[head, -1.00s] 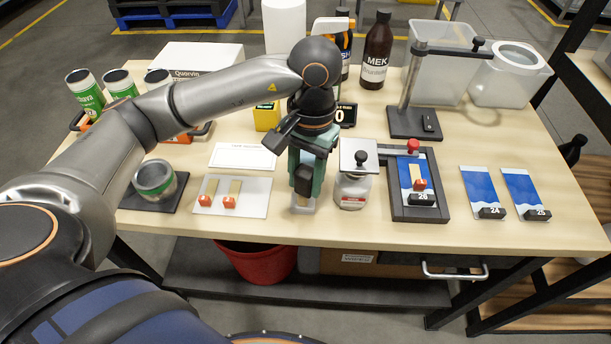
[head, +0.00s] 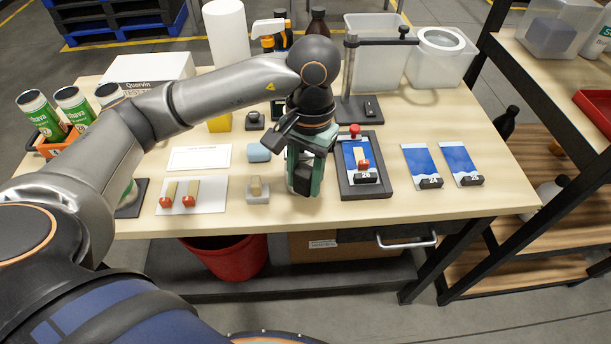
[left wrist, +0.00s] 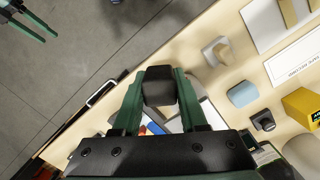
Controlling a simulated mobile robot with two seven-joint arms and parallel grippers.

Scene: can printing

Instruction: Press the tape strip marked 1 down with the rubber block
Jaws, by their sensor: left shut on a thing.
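My left gripper (head: 303,188) is shut on a dark rubber block (left wrist: 160,86), which shows between its fingertips in the left wrist view. In the head view the gripper is above the table, just left of a dark fixture frame (head: 378,188). The frame holds a blue-and-white panel with a tan tape strip (head: 359,156) that has a red end. The number on the strip is too small to read. My right gripper (left wrist: 32,22) shows only in the left wrist view, at top left, away from the table, its fingers apart and empty.
A small grey stand (head: 257,198) with a tan top is left of the gripper. A light-blue block (head: 258,152) is behind it. Two strips lie on a white card (head: 216,186). Two blue panels (head: 421,160) lie right of the fixture. A post stand (head: 350,80) rises behind it.

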